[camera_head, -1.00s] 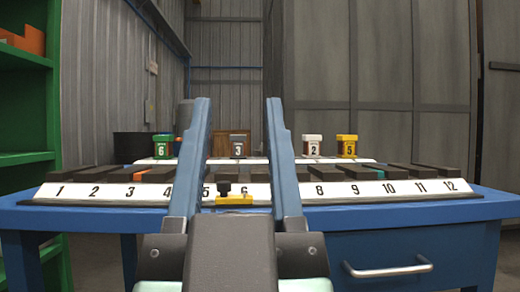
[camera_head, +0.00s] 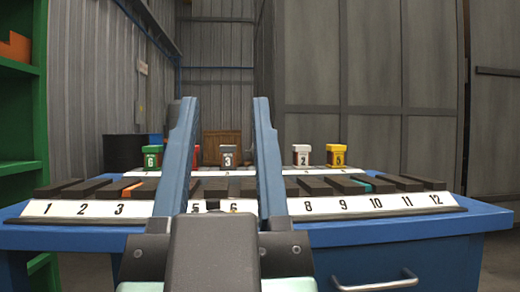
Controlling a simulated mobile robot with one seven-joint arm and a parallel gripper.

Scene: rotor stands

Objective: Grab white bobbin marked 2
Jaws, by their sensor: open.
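The white bobbin marked 2 (camera_head: 302,155) stands upright on the rear row of the rack, right of my gripper's right finger. My gripper (camera_head: 220,115) is open, with two blue fingers pointing forward and nothing held between them. A grey bobbin marked 3 (camera_head: 228,156) shows farther back in the gap between the fingers. A yellow bobbin marked 5 (camera_head: 337,156) stands just right of the white one. A green bobbin marked 6 (camera_head: 153,157) stands to the left of my gripper.
The blue table (camera_head: 390,235) carries a front row of dark blocks behind a white number strip (camera_head: 375,204). A red bobbin (camera_head: 196,155) is partly hidden by the left finger. A green shelf (camera_head: 22,110) stands at the left. A drawer handle (camera_head: 376,282) is at the front right.

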